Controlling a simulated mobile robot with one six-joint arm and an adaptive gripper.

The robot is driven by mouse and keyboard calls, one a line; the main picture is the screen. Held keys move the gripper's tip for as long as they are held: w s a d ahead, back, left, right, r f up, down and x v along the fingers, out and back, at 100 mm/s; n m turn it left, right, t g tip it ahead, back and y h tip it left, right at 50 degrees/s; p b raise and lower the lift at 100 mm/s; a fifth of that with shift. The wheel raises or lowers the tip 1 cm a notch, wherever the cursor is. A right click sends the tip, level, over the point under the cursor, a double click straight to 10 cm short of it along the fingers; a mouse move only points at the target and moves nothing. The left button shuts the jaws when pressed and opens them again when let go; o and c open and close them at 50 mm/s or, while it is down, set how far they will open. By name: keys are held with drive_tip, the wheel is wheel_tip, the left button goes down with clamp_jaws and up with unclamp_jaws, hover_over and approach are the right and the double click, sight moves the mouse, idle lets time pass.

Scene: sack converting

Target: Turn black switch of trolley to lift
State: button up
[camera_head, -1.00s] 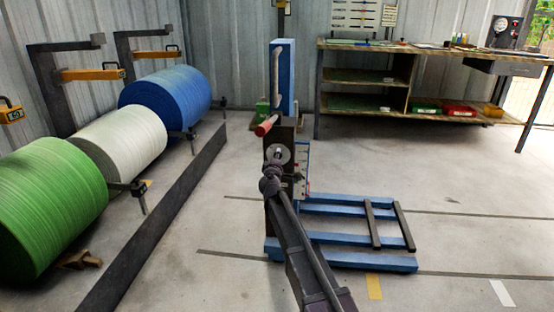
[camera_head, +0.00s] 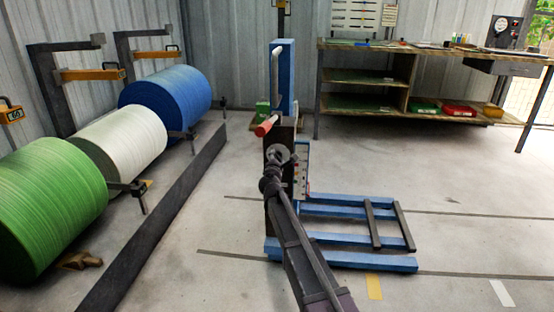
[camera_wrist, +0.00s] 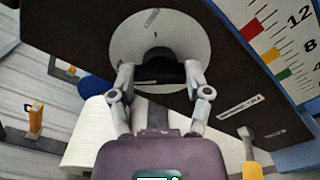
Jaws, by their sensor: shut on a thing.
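The blue trolley (camera_head: 284,75) stands mid-floor with its dark control box facing me. In the wrist view, the black switch (camera_wrist: 158,70) sits on a pale round dial plate (camera_wrist: 135,30) on the dark panel (camera_wrist: 215,75). My gripper (camera_wrist: 160,76) has one finger on each side of the switch and is shut on it. In the head view, my gripper (camera_head: 275,168) is at the front of the box and hides the switch. Small dial marks show, but I cannot read which setting the switch points to.
A number scale (camera_wrist: 275,42) with coloured bands is beside the panel. The trolley's blue forks (camera_head: 345,262) lie low to the right. Green, white and blue rolls (camera_head: 45,205) line the left behind a dark rail (camera_head: 160,215). A workbench (camera_head: 430,50) stands at the back right.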

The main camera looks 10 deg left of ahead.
drive_tip(key=shift+w+n, duration=0.1)
drive_tip(key=shift+n, duration=0.5)
drive_tip(key=o, duration=1.2)
drive_tip(key=shift+c, duration=0.2)
drive_tip(key=shift+s, duration=0.2)
drive_tip(key=s, duration=1.1)
drive_tip(key=shift+s+a, duration=0.2)
drive_tip(key=shift+s, duration=0.2)
